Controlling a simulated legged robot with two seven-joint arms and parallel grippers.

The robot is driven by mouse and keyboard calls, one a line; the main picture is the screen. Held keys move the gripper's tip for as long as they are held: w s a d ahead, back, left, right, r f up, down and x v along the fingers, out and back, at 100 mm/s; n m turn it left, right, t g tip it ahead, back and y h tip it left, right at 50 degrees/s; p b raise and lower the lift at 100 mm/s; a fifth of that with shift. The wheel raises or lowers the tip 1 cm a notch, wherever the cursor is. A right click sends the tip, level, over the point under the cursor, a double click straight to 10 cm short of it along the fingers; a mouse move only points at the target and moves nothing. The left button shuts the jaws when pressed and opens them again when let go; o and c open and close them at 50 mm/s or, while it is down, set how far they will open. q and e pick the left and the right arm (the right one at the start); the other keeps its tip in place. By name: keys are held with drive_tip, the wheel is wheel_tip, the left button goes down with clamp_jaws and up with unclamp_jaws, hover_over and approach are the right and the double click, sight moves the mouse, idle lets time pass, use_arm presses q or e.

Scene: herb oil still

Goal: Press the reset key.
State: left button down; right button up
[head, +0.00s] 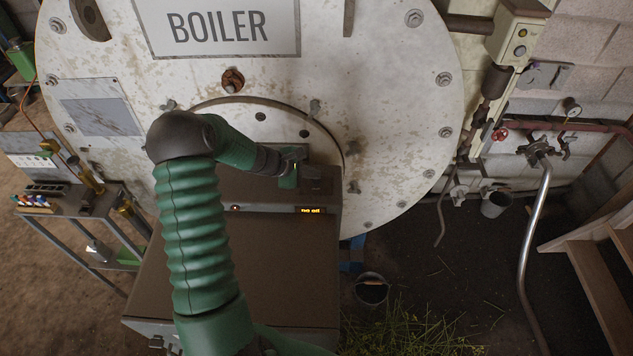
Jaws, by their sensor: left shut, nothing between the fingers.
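The brown burner box (248,255) stands in front of the white boiler (400,110). On its front step are a small lit orange spot (236,208) and a small display (311,211) with yellow letters that seem to read "no oil". I cannot pick out a marked reset key; my arm covers part of the box. My left arm reaches over the box, and my left gripper (290,170) is shut and empty at the box's raised back part, close to a dark block (318,178). I cannot tell whether it touches anything. My right gripper is out of view.
A metal side table (75,205) with small bottles stands at the left. A dark bucket (371,290) and green cuttings (410,335) are on the floor right of the box. Wooden steps (598,275) and a bent pipe (527,250) are at the right.

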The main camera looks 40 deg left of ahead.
use_arm(q)
drive_tip(key=shift+a+f, duration=0.4)
drive_tip(key=shift+f, duration=0.1)
drive_tip(key=shift+d+r, duration=0.15)
drive_tip(key=shift+d, duration=0.25)
drive_tip(key=shift+b, duration=0.3)
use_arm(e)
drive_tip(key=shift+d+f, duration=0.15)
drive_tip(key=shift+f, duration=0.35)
use_arm(q)
drive_tip(key=shift+a+f, duration=0.3)
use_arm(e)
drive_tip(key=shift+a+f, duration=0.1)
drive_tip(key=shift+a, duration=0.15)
use_arm(q)
drive_tip(key=shift+d+r, duration=0.5)
drive_tip(key=shift+r, duration=0.35)
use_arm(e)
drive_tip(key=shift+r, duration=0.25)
